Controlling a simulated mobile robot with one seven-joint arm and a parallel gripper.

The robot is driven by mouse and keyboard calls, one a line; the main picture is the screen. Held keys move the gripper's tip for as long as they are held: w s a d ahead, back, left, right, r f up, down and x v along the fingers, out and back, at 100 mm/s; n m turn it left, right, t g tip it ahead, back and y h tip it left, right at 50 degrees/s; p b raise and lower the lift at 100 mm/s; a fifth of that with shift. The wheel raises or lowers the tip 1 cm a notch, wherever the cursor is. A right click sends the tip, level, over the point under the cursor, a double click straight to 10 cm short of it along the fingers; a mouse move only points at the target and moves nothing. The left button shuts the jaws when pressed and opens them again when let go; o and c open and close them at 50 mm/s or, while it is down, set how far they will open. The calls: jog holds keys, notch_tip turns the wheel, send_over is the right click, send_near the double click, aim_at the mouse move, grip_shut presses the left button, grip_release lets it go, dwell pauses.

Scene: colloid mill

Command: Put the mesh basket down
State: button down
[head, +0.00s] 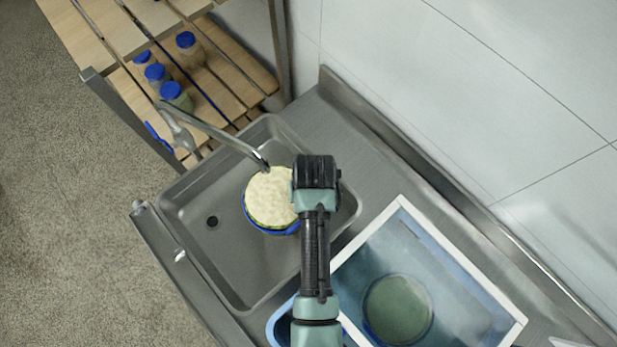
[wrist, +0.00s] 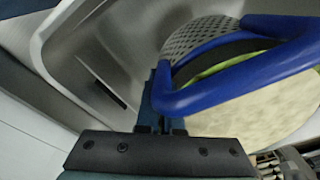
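The mesh basket (head: 268,229) is over the sink basin (head: 225,262), below the faucet spout, with a blue rim and a pale, crumbly-looking mass filling it. In the wrist view its grey perforated wall (wrist: 203,36) and thick blue handle (wrist: 235,82) show, with a green edge around the pale contents. My gripper (wrist: 160,108) is at the handle's near corner, its dark fingers close together on the blue bar. In the head view my wrist covers the basket's right side and hides the fingertips. I cannot tell whether the basket's bottom touches the basin floor.
A metal faucet (head: 215,132) arches over the basin from the left. A white-rimmed bin (head: 462,262) with a round green thing inside stands right of the sink. Blue-lidded jars (head: 176,95) stand on a wooden shelf at upper left. The basin's left part, around the drain, is clear.

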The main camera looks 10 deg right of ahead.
jog(key=shift+f, duration=0.4)
jog(key=shift+f, duration=0.15)
jog(key=c, duration=1.1)
grip_release()
